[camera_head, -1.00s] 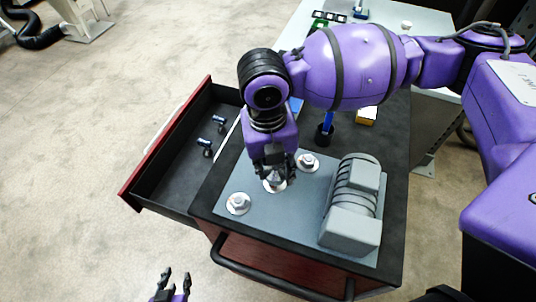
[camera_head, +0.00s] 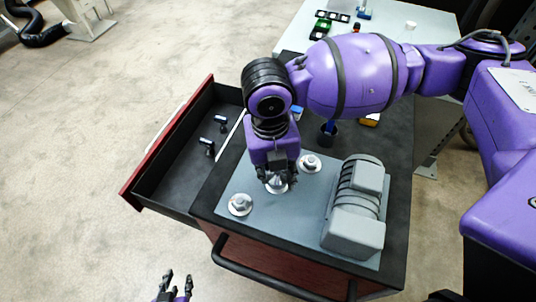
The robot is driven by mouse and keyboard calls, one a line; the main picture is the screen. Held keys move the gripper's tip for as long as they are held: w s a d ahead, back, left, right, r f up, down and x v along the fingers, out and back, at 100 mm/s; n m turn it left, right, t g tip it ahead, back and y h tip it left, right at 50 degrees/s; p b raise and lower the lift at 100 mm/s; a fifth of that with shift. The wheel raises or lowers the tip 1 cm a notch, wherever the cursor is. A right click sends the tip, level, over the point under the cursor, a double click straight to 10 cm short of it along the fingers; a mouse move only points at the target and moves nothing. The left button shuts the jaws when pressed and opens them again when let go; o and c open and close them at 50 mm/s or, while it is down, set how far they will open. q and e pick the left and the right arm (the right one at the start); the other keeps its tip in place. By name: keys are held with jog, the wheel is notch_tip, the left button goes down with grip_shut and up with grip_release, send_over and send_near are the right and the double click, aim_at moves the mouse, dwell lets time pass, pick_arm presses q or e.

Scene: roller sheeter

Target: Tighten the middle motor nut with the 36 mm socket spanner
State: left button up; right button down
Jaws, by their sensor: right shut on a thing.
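A grey motor (camera_head: 356,208) stands on a light grey plate (camera_head: 262,228) on top of a cart. Three nuts on pale washers form a slanted row beside it: a near-left nut (camera_head: 240,204), the middle nut (camera_head: 277,188) and a far-right nut (camera_head: 310,163). My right gripper (camera_head: 279,180) points down directly over the middle nut, shut on what seems to be the socket spanner, which its fingers mostly hide. I cannot read its size or see how it sits on the nut. My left gripper (camera_head: 174,286) is open and empty at the bottom edge, away from the cart.
An open drawer (camera_head: 165,178) sticks out left of the cart, with two small socket tools (camera_head: 207,145) inside. A dark cup (camera_head: 328,133) with a blue-handled item stands behind the plate. A white table (camera_head: 430,30) is at the back.

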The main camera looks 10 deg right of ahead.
pick_arm(q)
jog(key=shift+s+f, duration=0.15)
jog(key=shift+f, duration=0.05)
pick_arm(e)
jog(key=shift+f, duration=0.4)
pick_arm(q)
jog(key=shift+d, duration=0.15)
pick_arm(e)
jog(key=shift+f, duration=0.15)
